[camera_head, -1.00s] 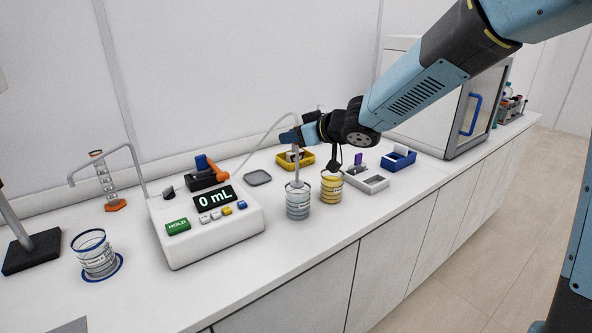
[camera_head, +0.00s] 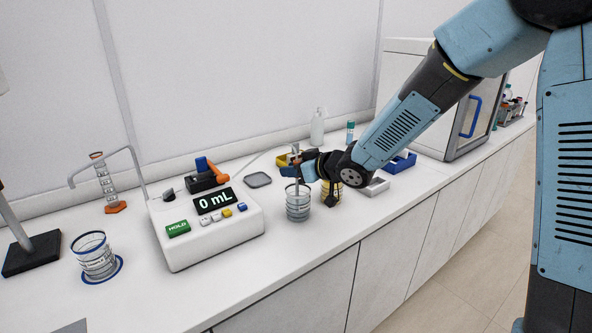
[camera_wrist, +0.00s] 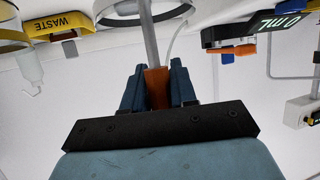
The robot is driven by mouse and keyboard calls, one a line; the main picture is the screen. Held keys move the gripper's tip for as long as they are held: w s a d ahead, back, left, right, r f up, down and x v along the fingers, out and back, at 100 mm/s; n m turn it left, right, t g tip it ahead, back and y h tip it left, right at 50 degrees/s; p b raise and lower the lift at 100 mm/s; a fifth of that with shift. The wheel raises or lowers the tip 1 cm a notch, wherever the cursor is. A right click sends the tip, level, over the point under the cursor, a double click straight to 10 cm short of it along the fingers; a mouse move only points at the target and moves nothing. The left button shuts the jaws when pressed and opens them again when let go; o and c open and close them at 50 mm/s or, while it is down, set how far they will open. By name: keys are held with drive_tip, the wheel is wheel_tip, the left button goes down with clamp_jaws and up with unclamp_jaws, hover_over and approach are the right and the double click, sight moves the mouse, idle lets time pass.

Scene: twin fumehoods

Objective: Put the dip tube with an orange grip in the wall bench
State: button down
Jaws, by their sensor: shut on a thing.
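My gripper (camera_head: 300,170) is shut on the orange grip (camera_wrist: 157,88) of the dip tube; the grip lies between both blue fingers in the wrist view. The tube's grey shaft (camera_wrist: 149,36) runs on from the grip toward a beaker rim. In the head view the gripper is just above the grey-liquid beaker (camera_head: 298,207) on the white wall bench (camera_head: 240,283). The tube's lower part seems to be within that beaker's mouth; its tip is hidden. A thin hose runs from the tube toward the pump box.
The white pump box (camera_head: 210,228) reading 0 mL stands left. A yellow-liquid beaker (camera_head: 328,197) is close right, partly behind my gripper. A white tray (camera_head: 375,188), blue tray (camera_head: 403,163) and yellow WASTE tray (camera_wrist: 58,24) are nearby. Bench space in front of the pump is clear.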

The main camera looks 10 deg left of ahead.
drive_tip(key=c, duration=0.9)
unclamp_jaws()
drive_tip(key=v, duration=1.2)
drive_tip(key=shift+d, duration=0.1)
